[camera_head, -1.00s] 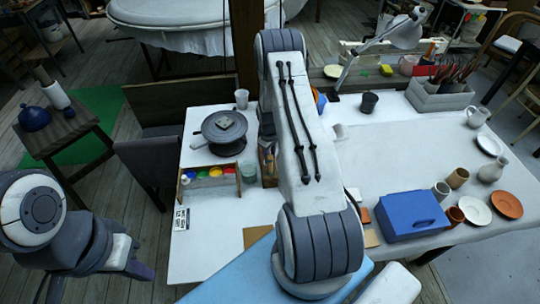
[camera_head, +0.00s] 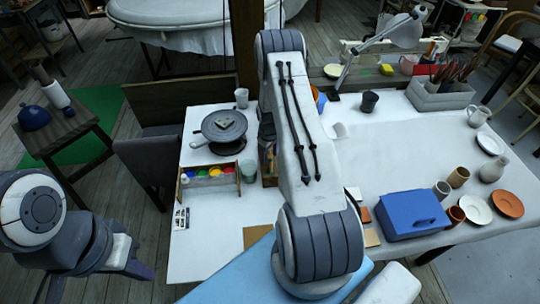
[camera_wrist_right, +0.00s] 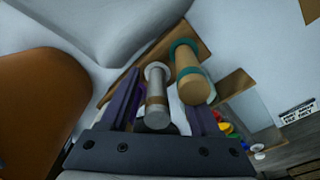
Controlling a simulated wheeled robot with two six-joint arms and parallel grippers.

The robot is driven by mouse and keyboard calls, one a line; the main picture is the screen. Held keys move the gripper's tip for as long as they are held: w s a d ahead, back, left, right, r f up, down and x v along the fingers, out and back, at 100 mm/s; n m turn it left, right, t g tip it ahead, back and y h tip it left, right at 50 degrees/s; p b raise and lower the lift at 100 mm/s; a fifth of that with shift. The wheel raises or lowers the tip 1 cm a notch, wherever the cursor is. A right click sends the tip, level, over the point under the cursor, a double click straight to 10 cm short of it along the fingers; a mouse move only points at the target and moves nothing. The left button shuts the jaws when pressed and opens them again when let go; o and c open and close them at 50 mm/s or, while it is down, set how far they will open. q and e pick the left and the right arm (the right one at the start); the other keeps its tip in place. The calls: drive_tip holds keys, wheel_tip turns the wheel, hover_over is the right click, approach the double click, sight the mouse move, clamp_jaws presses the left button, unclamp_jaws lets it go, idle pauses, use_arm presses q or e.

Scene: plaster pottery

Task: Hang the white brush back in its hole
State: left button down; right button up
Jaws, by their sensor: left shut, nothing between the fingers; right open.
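The whitish-grey brush (camera_wrist_right: 157,92), with a tan band and a dark end, shows in the right wrist view beside a wooden rack (camera_wrist_right: 150,52). Its lower part is hidden, so I cannot tell how it sits. My right gripper (camera_wrist_right: 168,112) is open, with one finger on each side of this brush. I cannot tell whether the fingers touch it. A tan brush (camera_wrist_right: 192,84) with a teal ring stands just to the right. In the head view my right arm hides the right gripper and most of the rack. My left gripper (camera_head: 146,272) is shut and empty at the lower left.
A blue box (camera_head: 411,215), cups and plates are on the table's right. An orange-brown rounded object (camera_wrist_right: 40,110) is close on the left in the wrist view.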

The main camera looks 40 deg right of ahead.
wheel_tip(320, 180, up, 10)
drive_tip(key=b, duration=0.3)
drive_tip(key=shift+s+a+r, duration=0.2)
drive_tip(key=shift+s+a, duration=0.05)
drive_tip(key=shift+a, duration=0.05)
drive_tip(key=s+a+r+n, duration=0.15)
drive_tip(key=a+r, duration=0.25)
drive_tip(key=a, duration=0.5)
drive_tip(key=s+a+r+b, duration=0.15)
drive_tip(key=a+r, duration=0.25)
drive_tip(key=a, duration=0.5)
drive_tip(key=s+a+r+n, duration=0.1)
drive_tip(key=s+a+r, duration=0.1)
drive_tip(key=a+r, duration=0.5)
drive_tip(key=s+a+r+n, duration=0.1)
drive_tip(key=s+a, duration=0.5)
drive_tip(key=s, duration=0.4)
drive_tip(key=s+a+n+y, duration=0.1)
drive_tip(key=s+a, duration=0.5)
drive_tip(key=s, duration=0.4)
drive_tip(key=shift+s+r+n+y, duration=0.3)
drive_tip(key=shift+s+r+n, duration=0.05)
drive_tip(key=shift+s+r, duration=0.05)
